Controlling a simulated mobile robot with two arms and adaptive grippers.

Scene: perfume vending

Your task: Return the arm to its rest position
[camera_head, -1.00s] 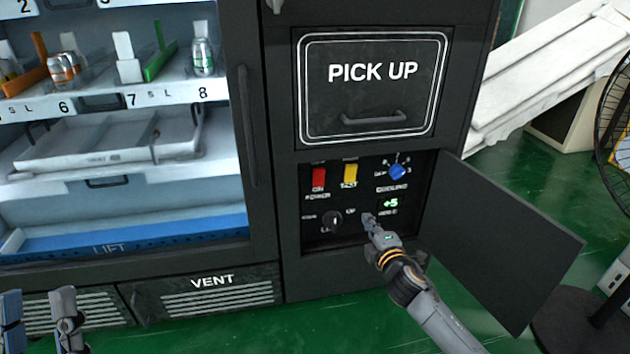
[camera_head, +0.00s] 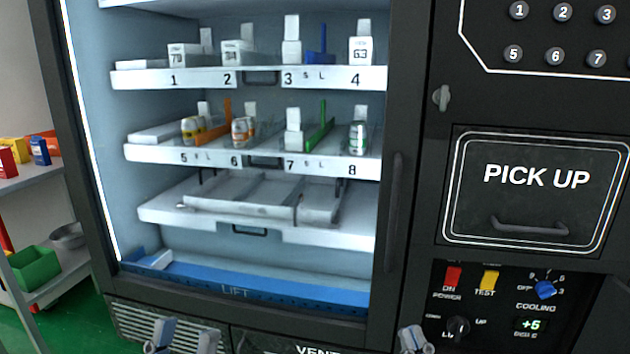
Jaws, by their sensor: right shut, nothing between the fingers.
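My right gripper (camera_head: 412,340) shows only by its fingertips at the bottom edge, shut and empty. It is left of the control panel (camera_head: 500,338), in front of the machine's lower frame, and apart from the knobs in the picture. The rest of the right arm is out of view. My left gripper (camera_head: 182,338) is at the bottom left, its two fingers apart with nothing visible between them. Its arm is hidden below the edge.
The vending machine's glazed cabinet holds numbered shelves (camera_head: 262,155) and a blue lift tray (camera_head: 240,290). The PICK UP hatch (camera_head: 535,215) is closed. The panel has a red switch (camera_head: 453,277), yellow switch (camera_head: 489,281) and blue knob (camera_head: 545,289). A side shelf (camera_head: 35,180) stands left.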

